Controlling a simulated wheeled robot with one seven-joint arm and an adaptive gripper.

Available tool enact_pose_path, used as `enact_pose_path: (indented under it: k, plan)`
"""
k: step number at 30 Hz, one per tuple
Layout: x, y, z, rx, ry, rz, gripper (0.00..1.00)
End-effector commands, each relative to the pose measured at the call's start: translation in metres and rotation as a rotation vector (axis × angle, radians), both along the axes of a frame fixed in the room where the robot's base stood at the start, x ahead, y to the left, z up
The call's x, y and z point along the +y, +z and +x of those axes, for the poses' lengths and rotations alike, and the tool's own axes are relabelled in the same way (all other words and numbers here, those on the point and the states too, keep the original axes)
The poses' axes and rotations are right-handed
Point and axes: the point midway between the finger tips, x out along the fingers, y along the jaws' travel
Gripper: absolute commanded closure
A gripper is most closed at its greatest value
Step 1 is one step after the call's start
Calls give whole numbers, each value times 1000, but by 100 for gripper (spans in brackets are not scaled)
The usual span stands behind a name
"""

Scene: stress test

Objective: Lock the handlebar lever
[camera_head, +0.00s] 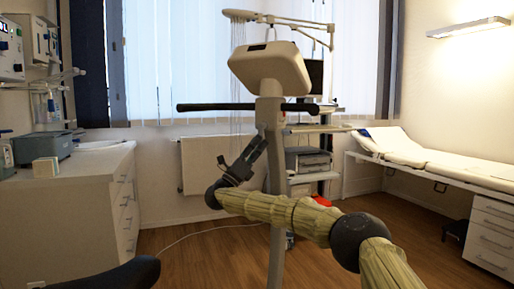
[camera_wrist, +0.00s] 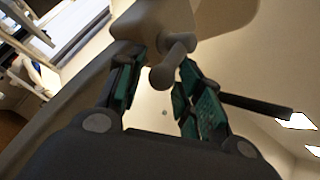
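The exercise bike's dark handlebar (camera_head: 215,107) runs across its pale upright post (camera_head: 274,165), below the grey console (camera_head: 270,68). In the wrist view, a pale lever (camera_wrist: 164,76) with a rounded end projects from the post's fitting, between my fingertips. My gripper (camera_wrist: 158,66) is open, with one green-padded finger on each side of the lever. I cannot tell whether either finger touches it. In the head view my gripper (camera_head: 257,146) points up and right at the post, below the handlebar. The lever cannot be made out there.
A white drawer cabinet (camera_head: 60,215) stands at the left. A radiator (camera_head: 210,163) is on the back wall. A trolley with a device (camera_head: 308,160) stands behind the post. An examination bed (camera_head: 430,160) is at the right. Wooden floor shows between.

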Motion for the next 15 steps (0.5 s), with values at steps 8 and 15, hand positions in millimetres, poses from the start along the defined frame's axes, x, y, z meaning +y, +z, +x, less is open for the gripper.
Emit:
enact_pose_path:
  k: [8, 15]
  plan:
    - [3, -1, 0, 0, 2, 1, 54]
    - [11, -10, -6, 0, 4, 0, 54]
